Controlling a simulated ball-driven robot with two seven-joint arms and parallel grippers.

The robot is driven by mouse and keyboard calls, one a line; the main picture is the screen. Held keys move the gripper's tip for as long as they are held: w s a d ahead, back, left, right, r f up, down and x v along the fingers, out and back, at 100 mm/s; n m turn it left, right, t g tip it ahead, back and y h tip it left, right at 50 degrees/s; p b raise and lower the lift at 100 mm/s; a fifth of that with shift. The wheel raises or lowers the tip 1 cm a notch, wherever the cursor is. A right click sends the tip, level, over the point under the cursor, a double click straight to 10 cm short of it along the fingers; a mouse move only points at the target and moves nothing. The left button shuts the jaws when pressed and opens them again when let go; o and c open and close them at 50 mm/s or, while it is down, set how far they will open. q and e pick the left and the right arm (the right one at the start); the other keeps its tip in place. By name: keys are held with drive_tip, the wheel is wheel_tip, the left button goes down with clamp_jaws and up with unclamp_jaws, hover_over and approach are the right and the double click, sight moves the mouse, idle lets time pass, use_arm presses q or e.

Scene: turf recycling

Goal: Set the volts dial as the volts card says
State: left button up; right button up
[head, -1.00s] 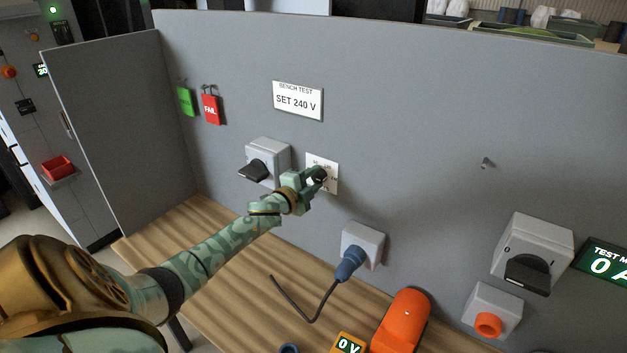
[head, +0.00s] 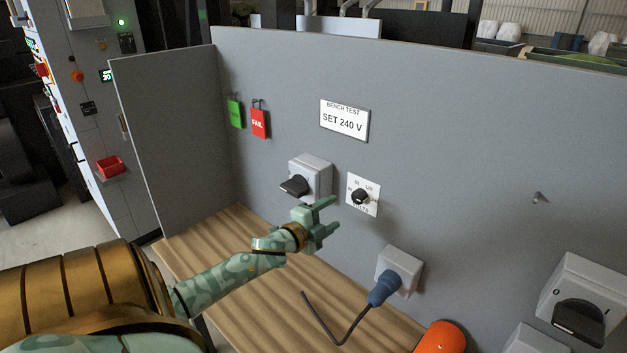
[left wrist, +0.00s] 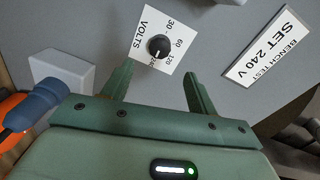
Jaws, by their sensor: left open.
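The volts card (head: 345,119) on the grey panel reads "BENCH TEST SET 240 V"; it also shows in the left wrist view (left wrist: 268,47). The volts dial (head: 360,197) is a black round knob on a white plate, below and right of the card. In the left wrist view the dial (left wrist: 159,47) shows marks 30, 60, 120 and 240, and its white pointer mark appears to face the 240 mark. My left gripper (head: 329,216) is open and empty, just left of and below the dial, apart from it. My right gripper is not in view.
A grey switch box (head: 311,174) with a black handle sits left of the dial. A socket (head: 402,267) with a blue plug (head: 384,288) is below it. Green (head: 235,113) and red FAIL (head: 259,122) tags hang at left. The wooden bench (head: 217,262) is largely clear at left.

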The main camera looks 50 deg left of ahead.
use_arm(q)
drive_tip(key=s, duration=0.6)
drive_tip(key=shift+s+d+r, duration=0.15)
drive_tip(key=shift+d, duration=0.15)
